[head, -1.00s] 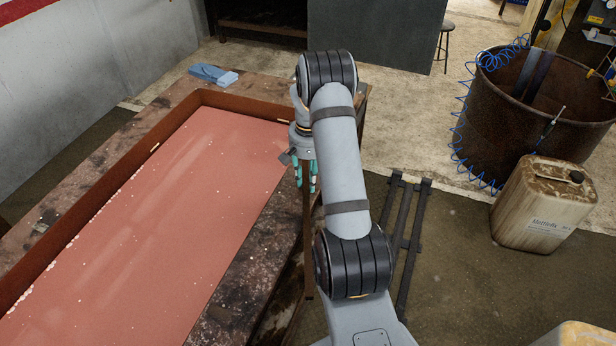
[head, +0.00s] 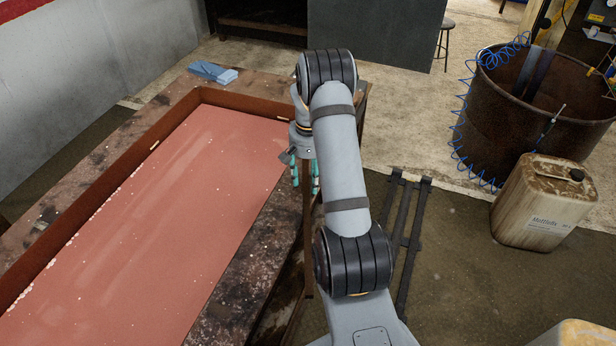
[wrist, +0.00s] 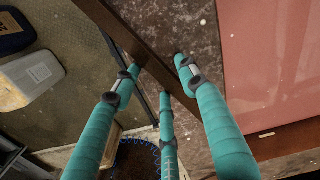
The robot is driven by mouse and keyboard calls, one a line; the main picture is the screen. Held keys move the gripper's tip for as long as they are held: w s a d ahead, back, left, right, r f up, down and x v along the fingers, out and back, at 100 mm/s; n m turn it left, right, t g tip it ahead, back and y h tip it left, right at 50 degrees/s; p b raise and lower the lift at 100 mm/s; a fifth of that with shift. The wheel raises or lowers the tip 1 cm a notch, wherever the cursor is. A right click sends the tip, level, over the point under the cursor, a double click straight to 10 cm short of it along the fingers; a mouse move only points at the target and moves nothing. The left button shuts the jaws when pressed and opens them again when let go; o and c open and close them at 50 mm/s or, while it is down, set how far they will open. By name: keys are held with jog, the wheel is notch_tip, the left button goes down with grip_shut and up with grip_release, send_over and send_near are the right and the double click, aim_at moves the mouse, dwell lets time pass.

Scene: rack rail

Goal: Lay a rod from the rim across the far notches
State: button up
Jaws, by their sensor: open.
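A wide table holds a shallow pink-bottomed basin (head: 150,220) with a brown inner wall (head: 105,148). Its dark, stained rim (head: 245,265) runs along the right side. My gripper (head: 304,178) hangs at the rim's outer right edge, partly behind my arm. In the wrist view its teal fingers (wrist: 160,78) are open and spread over the edge, with nothing seen held. A brown bar (wrist: 122,32) passes between and below the fingertips. I cannot tell whether it is the table's edge or a rod. A small pale mark (head: 154,146) shows on the basin wall. No rod or notch is clearly visible.
A blue folded item (head: 212,73) lies on the table's far corner. To the right stand a rusty drum (head: 500,135) with a blue coiled hose and a dirty jerrycan (head: 545,205). A stool (head: 446,40) is at the back. The basin's bottom is clear.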

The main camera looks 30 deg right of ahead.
aim_at(308, 181)
notch_tip(308, 181, up, 12)
jog(key=shift+r+b, duration=0.2)
jog(key=shift+b, duration=0.2)
jog(key=shift+f, duration=0.1)
notch_tip(308, 181, down, 11)
jog(key=shift+f+p, duration=0.15)
jog(key=shift+p, duration=0.45)
jog(key=shift+f, duration=0.2)
jog(key=shift+r+b, duration=0.55)
jog(key=shift+r, duration=0.85)
